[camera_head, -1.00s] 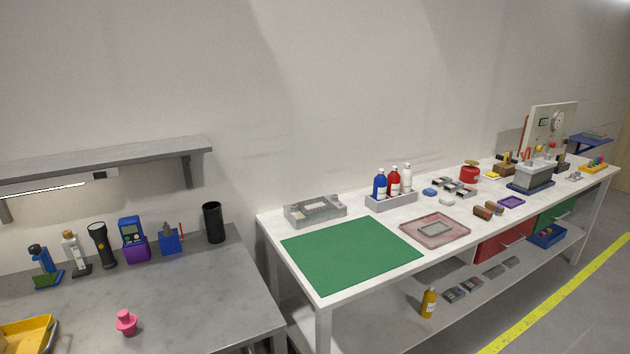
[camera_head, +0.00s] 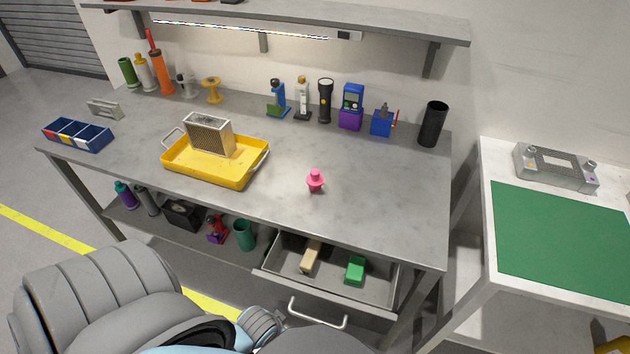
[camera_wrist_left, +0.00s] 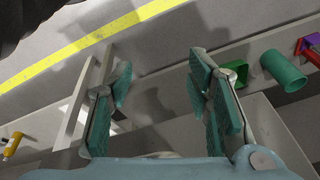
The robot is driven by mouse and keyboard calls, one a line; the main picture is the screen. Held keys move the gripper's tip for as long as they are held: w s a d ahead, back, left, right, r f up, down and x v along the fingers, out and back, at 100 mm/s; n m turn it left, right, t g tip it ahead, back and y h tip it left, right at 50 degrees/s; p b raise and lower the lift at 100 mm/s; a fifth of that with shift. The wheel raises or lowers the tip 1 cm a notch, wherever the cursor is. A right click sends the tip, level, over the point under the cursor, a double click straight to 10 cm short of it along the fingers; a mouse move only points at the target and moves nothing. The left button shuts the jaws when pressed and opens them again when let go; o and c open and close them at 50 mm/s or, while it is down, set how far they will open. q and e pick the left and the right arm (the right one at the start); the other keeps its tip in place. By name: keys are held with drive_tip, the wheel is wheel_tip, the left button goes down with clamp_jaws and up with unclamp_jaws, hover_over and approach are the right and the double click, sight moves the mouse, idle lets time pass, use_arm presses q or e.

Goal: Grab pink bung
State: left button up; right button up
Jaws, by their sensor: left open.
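The pink bung (camera_head: 315,181) stands upright on the grey workbench (camera_head: 370,185), right of the yellow tray, in the head view. It is not visible in the left wrist view. My left gripper (camera_wrist_left: 160,92) shows in the left wrist view with its teal fingers spread wide and nothing between them. Beneath it are the floor and a lower shelf edge, so it is away from the bung. In the head view, parts of my own arm fill the bottom left, but the gripper fingers are not seen there. My right gripper is not in view.
A yellow tray (camera_head: 205,178) with a grater-like block (camera_head: 209,135) stands left of the bung. An open drawer (camera_head: 335,285) juts out below the bench front. Several tools and a black cup (camera_head: 432,124) line the back. The bench around the bung is clear.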

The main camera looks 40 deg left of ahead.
use_arm(q)
drive_tip(key=w+r+t+p, duration=0.1)
drive_tip(key=w+r, duration=0.2)
drive_tip(key=r, duration=0.9)
drive_tip(key=t+h, duration=0.1)
drive_tip(key=t, duration=0.8)
approach(314, 172)
drive_tip(key=f+b, duration=0.1)
drive_tip(key=b, duration=0.4)
drive_tip(key=w+f+b, duration=0.1)
drive_tip(key=f+b, duration=0.1)
drive_tip(key=b, duration=0.3)
drive_tip(key=shift+f+t, duration=0.1)
drive_tip(key=shift+t, duration=0.3)
drive_tip(key=shift+h, duration=0.4)
drive_tip(key=b+x, duration=0.1)
drive_tip(key=x, duration=0.1)
drive_tip(key=r+b+x, duration=0.1)
drive_tip(key=x, duration=0.2)
drive_tip(key=b+x, duration=0.2)
drive_tip(key=shift+w+a+r, duration=0.1)
drive_tip(key=shift+w+a, duration=0.05)
drive_tip(key=shift+w, duration=0.7)
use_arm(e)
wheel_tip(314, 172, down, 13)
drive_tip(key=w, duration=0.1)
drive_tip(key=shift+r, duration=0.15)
